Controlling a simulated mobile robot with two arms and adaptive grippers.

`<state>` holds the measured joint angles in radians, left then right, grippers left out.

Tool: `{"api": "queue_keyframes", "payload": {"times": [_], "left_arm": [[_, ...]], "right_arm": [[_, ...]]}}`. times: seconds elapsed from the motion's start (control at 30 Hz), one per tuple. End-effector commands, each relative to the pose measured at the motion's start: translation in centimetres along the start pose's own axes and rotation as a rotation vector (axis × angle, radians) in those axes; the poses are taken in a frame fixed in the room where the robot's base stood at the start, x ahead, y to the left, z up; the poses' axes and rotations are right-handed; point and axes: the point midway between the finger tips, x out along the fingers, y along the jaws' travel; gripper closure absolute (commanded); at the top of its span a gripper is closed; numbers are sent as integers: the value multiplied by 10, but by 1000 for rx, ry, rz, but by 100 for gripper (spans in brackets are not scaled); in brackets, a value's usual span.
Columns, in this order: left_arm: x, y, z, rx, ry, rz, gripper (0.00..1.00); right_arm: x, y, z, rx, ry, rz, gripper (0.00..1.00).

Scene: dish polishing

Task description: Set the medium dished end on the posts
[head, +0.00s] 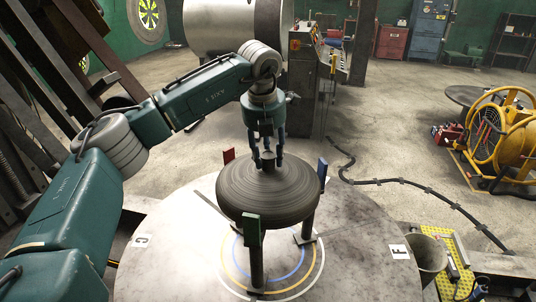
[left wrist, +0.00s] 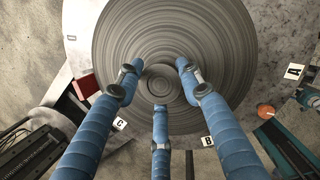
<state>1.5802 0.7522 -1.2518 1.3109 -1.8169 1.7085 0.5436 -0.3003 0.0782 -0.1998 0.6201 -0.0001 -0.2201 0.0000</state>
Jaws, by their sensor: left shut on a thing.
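The dished end (head: 268,196), a dark grey round dome with ringed grooves, sits level between the coloured tabs of the posts above the round table (head: 180,262). The green-tabbed post (head: 253,232) stands in front of it, the blue-tabbed post (head: 322,172) at the right and the red tab (head: 229,156) behind left. Whether its underside touches the posts cannot be told. My left gripper (head: 267,158) points down from above, its three blue fingers shut around the central knob. In the left wrist view the dished end (left wrist: 110,40) fills the top middle, below my fingers (left wrist: 159,82).
The tabletop bears yellow, blue and white rings and letter labels, including F (head: 399,251). A grey bucket (head: 429,256) and yellow tray (head: 452,262) stand at the right. A yellow cable reel (head: 503,135) and a black cable (head: 420,186) lie on the floor beyond.

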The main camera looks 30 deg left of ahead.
Motion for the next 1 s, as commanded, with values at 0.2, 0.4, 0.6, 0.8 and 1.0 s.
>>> {"api": "queue_keyframes", "payload": {"times": [0.2,0.4,0.6,0.8,1.0], "left_arm": [[-5,0,3,-1,-11,-4,100],[-3,0,2,0,-7,-2,41],[3,0,-2,1,7,2,41],[-10,0,2,0,3,1,41],[-31,1,8,0,1,0,41]], "right_arm": [[-1,0,0,0,0,0,35],[0,0,0,0,0,0,35],[0,0,0,0,0,0,35],[-9,0,-1,0,0,0,35],[-24,1,-2,0,0,1,35]]}}
